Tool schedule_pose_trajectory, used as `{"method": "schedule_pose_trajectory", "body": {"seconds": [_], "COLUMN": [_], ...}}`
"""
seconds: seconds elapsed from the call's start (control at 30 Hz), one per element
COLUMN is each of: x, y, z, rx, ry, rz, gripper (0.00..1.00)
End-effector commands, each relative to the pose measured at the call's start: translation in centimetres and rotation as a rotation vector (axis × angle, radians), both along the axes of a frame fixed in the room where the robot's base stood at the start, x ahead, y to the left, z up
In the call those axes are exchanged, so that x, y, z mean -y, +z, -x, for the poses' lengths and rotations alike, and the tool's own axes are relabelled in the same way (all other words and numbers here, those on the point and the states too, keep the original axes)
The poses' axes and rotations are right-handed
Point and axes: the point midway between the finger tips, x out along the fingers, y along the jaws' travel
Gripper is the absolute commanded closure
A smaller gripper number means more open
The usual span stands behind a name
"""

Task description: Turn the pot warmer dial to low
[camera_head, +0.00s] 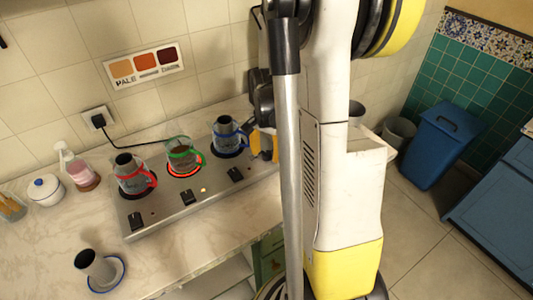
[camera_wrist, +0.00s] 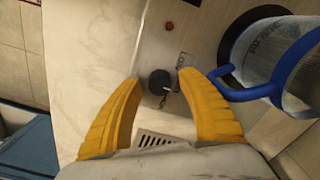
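The steel pot warmer (camera_head: 160,212) has three burners in a row with a black dial in front of each. Its right dial (camera_head: 235,174) is in front of the blue-handled glass pot (camera_head: 228,132). In the wrist view a round black dial (camera_wrist: 159,82) shows beside the blue-handled pot (camera_wrist: 270,55), with a small printed label near it. I cannot read the dial's setting. My gripper (camera_wrist: 160,80) is open, its yellow fingers on either side of the dial in that view. No contact is visible.
A red-handled pot (camera_head: 132,178) and a green-handled pot (camera_head: 180,152) stand on the other burners; the middle one glows red. A red spot (camera_wrist: 169,26) shows on the warmer. A blue bin (camera_head: 437,145) stands right.

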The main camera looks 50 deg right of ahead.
Motion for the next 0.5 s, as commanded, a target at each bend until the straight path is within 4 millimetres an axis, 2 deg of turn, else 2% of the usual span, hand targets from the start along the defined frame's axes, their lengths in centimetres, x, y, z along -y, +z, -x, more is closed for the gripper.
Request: {"method": "schedule_pose_trajectory", "body": {"seconds": [0.03, 0.1, 0.13, 0.5], "x": [0.0, 0.0, 0.0, 0.0], "y": [0.01, 0.01, 0.01, 0.02], "z": [0.0, 0.0, 0.0, 0.0], "rx": [0.0, 0.0, 0.0, 0.0], "ry": [0.0, 0.0, 0.0, 0.038], "rz": [0.0, 0.0, 0.0, 0.0], "gripper": [0.72, 0.93, 1.0, 1.0]}}
